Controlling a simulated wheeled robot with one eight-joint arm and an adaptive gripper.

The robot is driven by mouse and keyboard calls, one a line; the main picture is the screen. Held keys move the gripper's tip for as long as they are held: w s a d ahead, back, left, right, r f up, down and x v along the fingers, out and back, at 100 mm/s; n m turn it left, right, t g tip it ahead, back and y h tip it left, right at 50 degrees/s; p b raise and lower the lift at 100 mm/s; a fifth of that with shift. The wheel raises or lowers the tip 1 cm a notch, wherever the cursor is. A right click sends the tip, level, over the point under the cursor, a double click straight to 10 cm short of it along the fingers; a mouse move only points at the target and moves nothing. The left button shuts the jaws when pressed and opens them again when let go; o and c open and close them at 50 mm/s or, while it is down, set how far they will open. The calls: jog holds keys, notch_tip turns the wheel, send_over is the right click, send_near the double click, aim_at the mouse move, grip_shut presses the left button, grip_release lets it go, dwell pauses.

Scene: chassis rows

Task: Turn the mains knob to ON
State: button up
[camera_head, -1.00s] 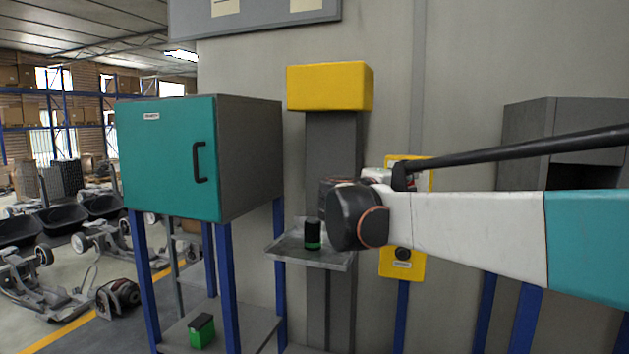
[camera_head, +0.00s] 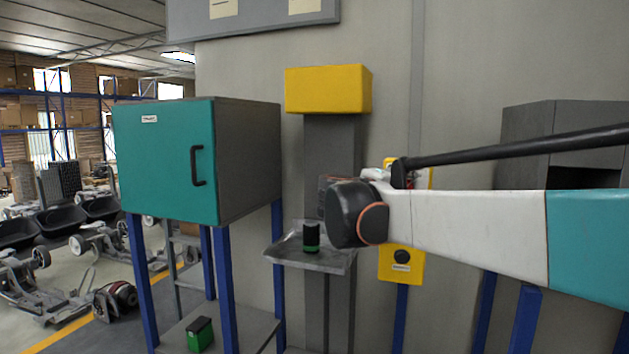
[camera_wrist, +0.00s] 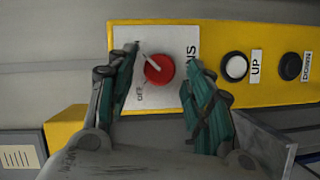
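The red mains knob (camera_wrist: 158,69) sits on a white plate (camera_wrist: 182,40) on a yellow control box (camera_wrist: 270,40) in the wrist view. The plate carries an OFF label and part of the word MAINS. A pale pointer on the knob slants to the upper left in that view. My gripper (camera_wrist: 163,88) is open, with one green-lined finger on each side of the knob and clear gaps to it.
A white UP button (camera_wrist: 236,67) and a black DOWN button (camera_wrist: 290,66) sit right of the knob. A small tray with a green-black item (camera_head: 311,237) stands left of my wrist. A teal cabinet (camera_head: 165,160) is further left.

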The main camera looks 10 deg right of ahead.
jog(key=shift+s+a, duration=0.1)
jog(key=shift+s, duration=0.3)
jog(key=shift+a, duration=0.1)
jog(key=v, duration=1.1)
jog(key=shift+a, duration=0.25)
